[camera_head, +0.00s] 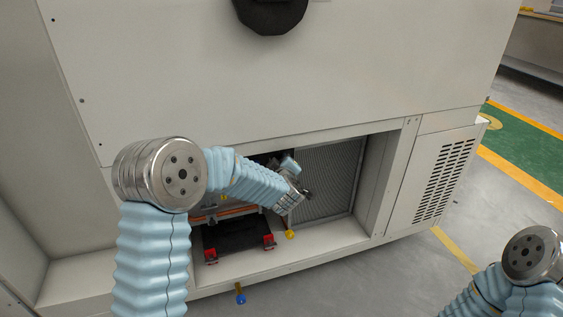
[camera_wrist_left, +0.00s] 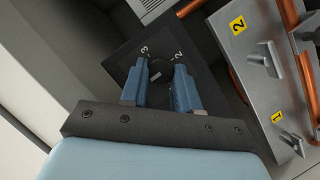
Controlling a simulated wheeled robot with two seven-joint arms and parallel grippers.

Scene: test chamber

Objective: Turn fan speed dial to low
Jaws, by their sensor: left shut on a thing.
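The fan speed dial (camera_wrist_left: 158,76) is a dark round knob on a black panel (camera_wrist_left: 208,68) with white marks, of which "3" and "2" show in the left wrist view. A small light mark shows on the knob. My left gripper (camera_wrist_left: 162,69) has one blue finger on each side of the knob and is shut on it. In the head view my left gripper (camera_head: 301,191) reaches into the open bay of the large cabinet (camera_head: 240,90), and the dial is hidden there. Of my right arm only a joint and sleeve show at the lower right; its gripper is out of view.
Beside the panel is a grey plate (camera_wrist_left: 268,88) with levers, yellow tags "2" and "1", and orange pipes (camera_wrist_left: 297,75). The bay has a grille (camera_head: 330,180), a frame edge (camera_head: 395,180), and a black piece with red parts (camera_head: 268,242) low in front.

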